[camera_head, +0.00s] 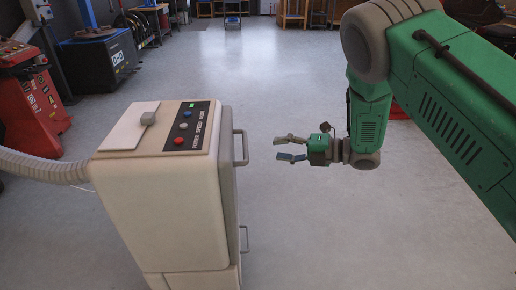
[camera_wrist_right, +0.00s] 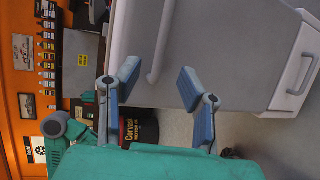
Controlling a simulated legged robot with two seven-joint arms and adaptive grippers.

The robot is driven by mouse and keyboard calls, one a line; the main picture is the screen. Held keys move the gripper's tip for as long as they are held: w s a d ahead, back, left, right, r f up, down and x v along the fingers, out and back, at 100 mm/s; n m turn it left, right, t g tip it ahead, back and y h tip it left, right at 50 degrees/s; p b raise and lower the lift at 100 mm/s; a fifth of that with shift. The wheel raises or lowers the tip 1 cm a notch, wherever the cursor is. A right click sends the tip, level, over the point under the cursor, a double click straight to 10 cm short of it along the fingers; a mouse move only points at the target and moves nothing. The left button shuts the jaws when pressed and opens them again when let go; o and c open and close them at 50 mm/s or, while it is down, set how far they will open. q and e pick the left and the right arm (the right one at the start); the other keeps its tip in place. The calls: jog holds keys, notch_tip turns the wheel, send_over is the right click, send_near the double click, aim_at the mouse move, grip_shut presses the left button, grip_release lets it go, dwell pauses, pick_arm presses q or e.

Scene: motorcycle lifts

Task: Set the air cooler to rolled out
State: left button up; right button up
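The air cooler (camera_head: 165,200) is a cream box on the left of the head view, with a control panel (camera_head: 192,128) of buttons on top and a hose (camera_head: 45,168) at its left. An upper handle (camera_head: 242,148) and a lower handle (camera_head: 244,240) stick out on its right side. My right gripper (camera_head: 277,150) is open and empty, a little right of the upper handle and apart from it. In the right wrist view, the open fingers (camera_wrist_right: 158,80) face the cooler's side (camera_wrist_right: 215,40) and a bar handle (camera_wrist_right: 163,40). My left gripper is not in view.
Red machines (camera_head: 30,100) and a dark cabinet (camera_head: 100,62) stand at the left. Benches (camera_head: 295,12) line the back. The grey floor (camera_head: 290,85) is clear behind the cooler and around my right gripper.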

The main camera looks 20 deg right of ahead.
aim_at(247, 147)
jog(key=b+x, duration=0.3)
jog(key=x, duration=0.9)
jog(key=shift+a, duration=0.15)
jog(key=shift+d+f, duration=0.1)
jog(key=shift+d, duration=0.15)
jog(key=shift+d+f, duration=0.1)
jog(key=shift+d, duration=0.6)
grip_shut()
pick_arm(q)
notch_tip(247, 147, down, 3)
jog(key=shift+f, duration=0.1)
pick_arm(e)
jog(key=shift+w+a, duration=0.25)
jog(key=shift+a, duration=0.95)
